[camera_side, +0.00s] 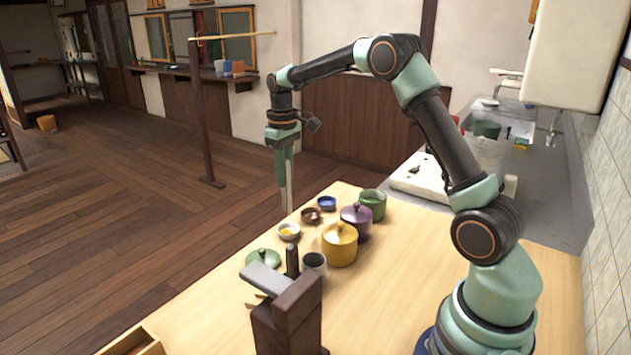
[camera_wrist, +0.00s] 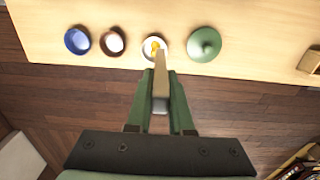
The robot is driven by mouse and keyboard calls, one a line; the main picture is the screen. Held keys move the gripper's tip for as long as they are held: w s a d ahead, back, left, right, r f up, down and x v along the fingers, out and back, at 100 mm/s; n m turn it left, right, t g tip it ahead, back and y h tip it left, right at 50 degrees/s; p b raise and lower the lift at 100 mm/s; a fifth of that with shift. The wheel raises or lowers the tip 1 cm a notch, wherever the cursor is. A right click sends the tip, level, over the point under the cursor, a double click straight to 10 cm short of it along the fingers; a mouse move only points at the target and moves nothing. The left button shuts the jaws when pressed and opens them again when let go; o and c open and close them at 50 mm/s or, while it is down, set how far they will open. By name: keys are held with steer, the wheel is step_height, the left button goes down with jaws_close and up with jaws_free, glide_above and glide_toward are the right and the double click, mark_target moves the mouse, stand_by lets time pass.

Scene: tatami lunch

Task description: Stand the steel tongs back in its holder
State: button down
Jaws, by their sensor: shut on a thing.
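My gripper (camera_side: 285,178) hangs pointing down at the far left edge of the table and is shut on the steel tongs (camera_side: 290,198). The tongs hang upright below the fingers. In the wrist view the tongs (camera_wrist: 160,90) show between the green fingers (camera_wrist: 160,105), and their far end overlaps a small white bowl with yellow contents (camera_wrist: 148,44). Contact with the bowl cannot be told. A dark grey cup (camera_side: 314,262) stands near the front; it may be the holder, but its inside is hardly visible.
A green lid (camera_side: 263,259), brown bowl (camera_side: 311,216) and blue bowl (camera_side: 326,203) lie near the edge. Yellow (camera_side: 340,247), purple (camera_side: 356,224) and green (camera_side: 374,205) pots stand behind. A dark wooden block (camera_side: 288,320) stands in front. The table's right part (camera_side: 400,275) is clear.

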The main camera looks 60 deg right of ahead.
steer(key=s+a+r, duration=0.4)
steer(key=s+a, duration=0.6)
steer(key=s, duration=0.4)
step_height(320, 180, down, 10)
steer(key=shift+d+g, duration=0.2)
steer(key=shift+g, duration=0.2)
steer(key=shift+f, duration=0.65)
stand_by(0.4)
steer(key=c, duration=0.7)
jaws_free()
steer(key=o, duration=0.5)
steer(key=shift+o, duration=0.2)
